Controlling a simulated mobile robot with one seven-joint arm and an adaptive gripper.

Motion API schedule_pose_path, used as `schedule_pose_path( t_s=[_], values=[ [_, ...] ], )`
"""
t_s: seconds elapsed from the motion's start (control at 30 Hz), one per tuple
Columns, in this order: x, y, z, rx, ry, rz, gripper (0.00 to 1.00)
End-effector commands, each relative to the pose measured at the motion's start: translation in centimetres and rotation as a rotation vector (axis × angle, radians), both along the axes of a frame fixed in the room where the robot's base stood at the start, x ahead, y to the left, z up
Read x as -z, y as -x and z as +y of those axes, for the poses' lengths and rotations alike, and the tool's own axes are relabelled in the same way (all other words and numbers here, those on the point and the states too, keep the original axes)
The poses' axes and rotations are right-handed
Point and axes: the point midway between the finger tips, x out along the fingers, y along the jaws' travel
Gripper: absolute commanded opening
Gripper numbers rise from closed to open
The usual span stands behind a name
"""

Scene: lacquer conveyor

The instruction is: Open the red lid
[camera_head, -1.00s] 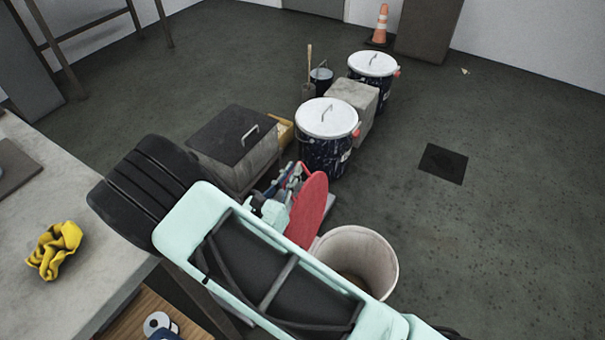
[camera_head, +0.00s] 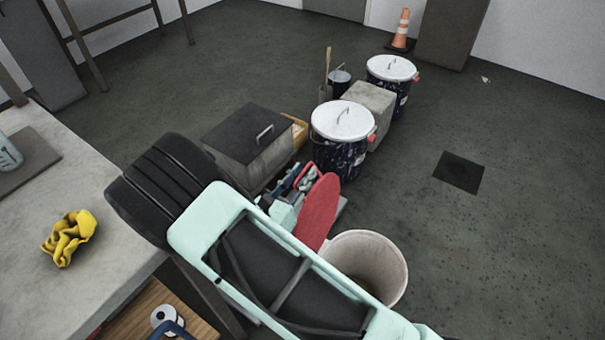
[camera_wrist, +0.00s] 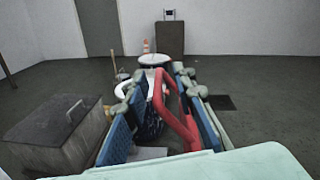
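The red lid (camera_head: 318,213) stands tipped up on edge at the left rim of an open off-white bucket (camera_head: 401,268) in the head view. Its red handle (camera_head: 306,171) sticks out on the lid's left side. My gripper (camera_head: 296,186) is just left of the lid, near the handle, and is partly hidden by my arm. In the wrist view, the red handle (camera_wrist: 174,118) shows between the spread blue finger pads of my gripper (camera_wrist: 160,84). A gap shows between the left finger and the handle. I cannot tell whether the right finger touches it.
A grey box with a dark top (camera_head: 246,137) stands left of my gripper. Beyond are two white-lidded cans (camera_head: 341,121) (camera_head: 391,69) and a concrete block (camera_head: 370,105). A table with a yellow cloth (camera_head: 70,238) is at left. The floor at right is mostly clear.

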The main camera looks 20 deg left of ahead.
Motion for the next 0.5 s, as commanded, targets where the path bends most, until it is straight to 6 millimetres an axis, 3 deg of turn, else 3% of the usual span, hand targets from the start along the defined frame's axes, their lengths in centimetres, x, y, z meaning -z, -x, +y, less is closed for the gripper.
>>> schedule_pose_path(
  t_s=[0.5],
  values=[
    [0.0, 9.4, 2.4, -0.004, 0.001, 0.002, 0.24]
  ],
)
